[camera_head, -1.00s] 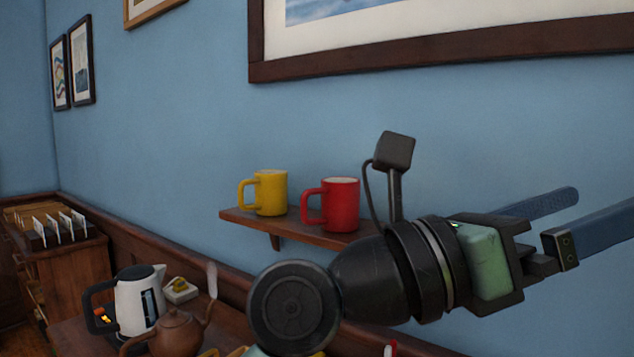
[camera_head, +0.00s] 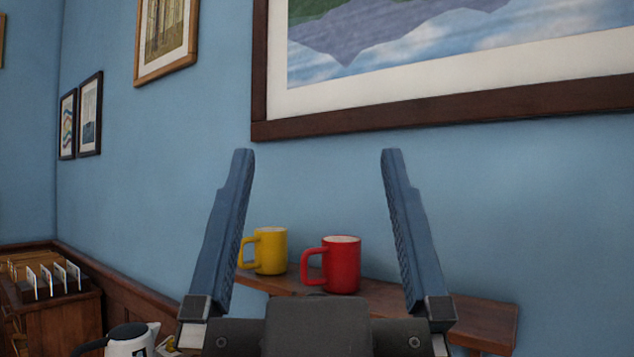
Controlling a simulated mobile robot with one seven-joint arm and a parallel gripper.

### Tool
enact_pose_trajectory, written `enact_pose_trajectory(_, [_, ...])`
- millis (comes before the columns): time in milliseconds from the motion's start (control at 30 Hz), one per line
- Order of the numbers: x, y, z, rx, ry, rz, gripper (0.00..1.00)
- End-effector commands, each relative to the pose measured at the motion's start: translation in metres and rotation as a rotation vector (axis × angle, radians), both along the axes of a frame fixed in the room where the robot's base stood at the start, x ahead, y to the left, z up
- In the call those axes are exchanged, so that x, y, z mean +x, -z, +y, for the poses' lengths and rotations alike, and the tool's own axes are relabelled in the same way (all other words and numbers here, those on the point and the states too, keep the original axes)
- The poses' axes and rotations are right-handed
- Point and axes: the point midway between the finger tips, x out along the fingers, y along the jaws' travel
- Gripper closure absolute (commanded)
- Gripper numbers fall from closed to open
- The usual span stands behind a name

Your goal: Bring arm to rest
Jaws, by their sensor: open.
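My gripper (camera_head: 318,158) is close in front of the camera, its two blue fingers pointing up and spread wide apart. It is open and nothing is between the fingers. Behind it, the yellow mug (camera_head: 270,251) and the red mug (camera_head: 342,266) stand upright on a wall shelf (camera_head: 483,316). Both mugs appear between the fingers in the picture but lie farther back. The gripper's body hides part of the shelf.
A white and black kettle (camera_head: 130,341) shows at the lower left edge. A wooden cabinet with a card box (camera_head: 50,280) stands at the far left. Framed pictures, one large (camera_head: 440,110), hang on the blue wall. The air above the gripper is clear.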

Motion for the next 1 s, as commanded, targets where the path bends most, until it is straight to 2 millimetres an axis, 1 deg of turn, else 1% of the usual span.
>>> enact_pose_trajectory(167, [0.000,-0.001,0.000,0.001,-0.003,-0.001,0.00])
enact_pose_trajectory(267, [0.000,-0.009,0.000,0.002,-0.004,-0.002,0.00])
enact_pose_trajectory(333, [0.000,-0.020,0.000,0.003,-0.004,-0.002,0.00])
enact_pose_trajectory(467, [0.000,-0.050,0.001,0.002,-0.005,-0.002,0.00])
enact_pose_trajectory(700, [0.000,-0.125,0.001,0.002,-0.006,-0.003,0.00])
enact_pose_trajectory(800, [0.000,-0.150,0.001,0.002,-0.006,-0.003,0.00])
enact_pose_trajectory(900, [0.000,-0.163,0.001,0.002,-0.006,-0.003,0.00])
enact_pose_trajectory(1000, [0.000,-0.165,0.001,0.002,-0.006,-0.003,0.00])
